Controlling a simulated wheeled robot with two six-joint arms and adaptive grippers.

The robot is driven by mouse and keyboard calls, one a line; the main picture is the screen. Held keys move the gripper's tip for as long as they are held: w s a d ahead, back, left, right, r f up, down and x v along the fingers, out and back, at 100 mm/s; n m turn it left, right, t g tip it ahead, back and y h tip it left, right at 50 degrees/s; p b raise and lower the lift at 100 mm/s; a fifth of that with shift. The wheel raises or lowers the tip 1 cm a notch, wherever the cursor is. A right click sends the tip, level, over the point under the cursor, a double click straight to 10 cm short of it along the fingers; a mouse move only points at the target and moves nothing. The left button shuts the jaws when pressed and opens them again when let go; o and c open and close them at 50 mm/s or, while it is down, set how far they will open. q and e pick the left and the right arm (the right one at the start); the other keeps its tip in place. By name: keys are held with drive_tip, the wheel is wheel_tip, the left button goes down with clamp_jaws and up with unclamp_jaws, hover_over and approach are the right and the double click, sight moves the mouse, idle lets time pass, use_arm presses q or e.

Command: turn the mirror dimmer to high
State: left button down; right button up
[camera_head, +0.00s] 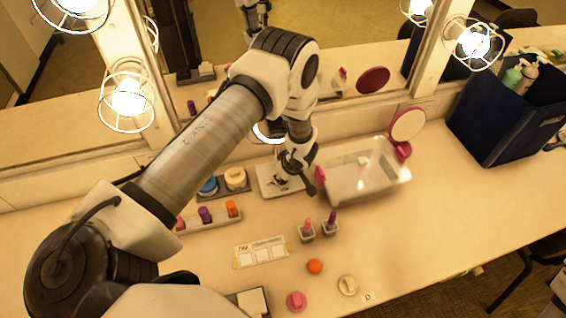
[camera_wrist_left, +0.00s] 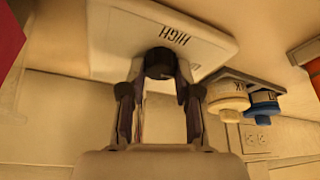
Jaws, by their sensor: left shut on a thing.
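The mirror dimmer is a pale plate (camera_head: 268,184) on the counter below the mirrors, partly hidden by my left arm. In the left wrist view, the plate (camera_wrist_left: 112,45) fills the top, with the word HIGH printed near a black knob (camera_wrist_left: 160,62). Part of another label shows beside it. My left gripper (camera_wrist_left: 160,90) has its fingers on both sides of the knob and is shut on it. In the head view the left gripper (camera_head: 291,168) is over the plate. Which way the knob points cannot be told.
A clear bin (camera_head: 368,188) and a pink round mirror (camera_head: 407,125) stand just right of the dimmer. Jars (camera_head: 235,178) and a lipstick rack (camera_head: 208,221) are to its left. Two lipstick holders (camera_head: 306,235) are in front. A dark blue caddy (camera_head: 495,130) is far right.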

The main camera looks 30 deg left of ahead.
use_arm(q)
drive_tip(key=shift+n+g, duration=0.4)
drive_tip(key=shift+n, duration=0.8)
drive_tip(key=c, duration=0.8)
unclamp_jaws()
drive_tip(key=shift+a, duration=0.1)
drive_tip(key=v, duration=1.2)
drive_tip(key=shift+w+f, duration=0.1)
